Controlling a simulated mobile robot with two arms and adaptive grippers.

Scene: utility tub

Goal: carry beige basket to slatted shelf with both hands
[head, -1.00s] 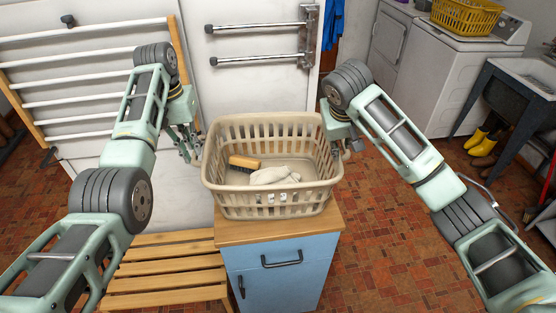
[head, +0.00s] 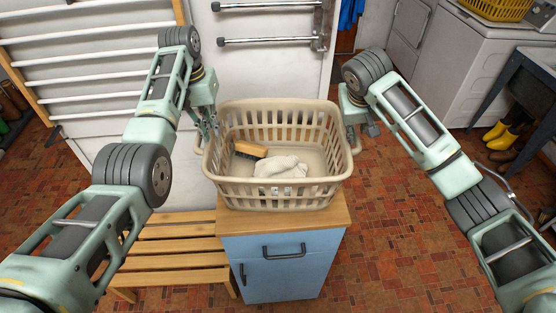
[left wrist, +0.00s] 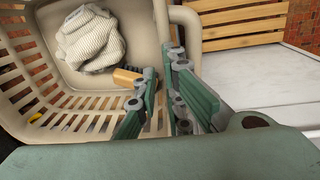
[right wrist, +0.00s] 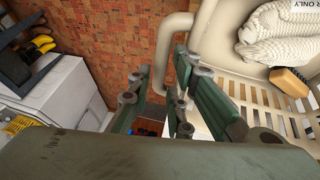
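The beige basket (head: 275,195) stands upright on the blue cabinet, with a wooden brush (head: 250,149) and a whitish cloth (head: 280,167) inside. My left gripper (head: 209,125) is at its left side; in the left wrist view its spread fingers (left wrist: 160,105) are close to the basket's rim and looped handle (left wrist: 187,14). My right gripper (head: 362,135) is at the right side; in the right wrist view its fingers (right wrist: 160,100) are apart, with the right handle (right wrist: 166,50) near and partly behind them. Contact is unclear. The slatted shelf (head: 175,262), light wood, is low at the left.
The blue cabinet (head: 285,268) with a wooden top stands against the slatted shelf. A white drying rack (head: 85,60) and wall bars (head: 265,42) are behind. A washer (head: 490,50) and yellow boots (head: 497,130) are at the right.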

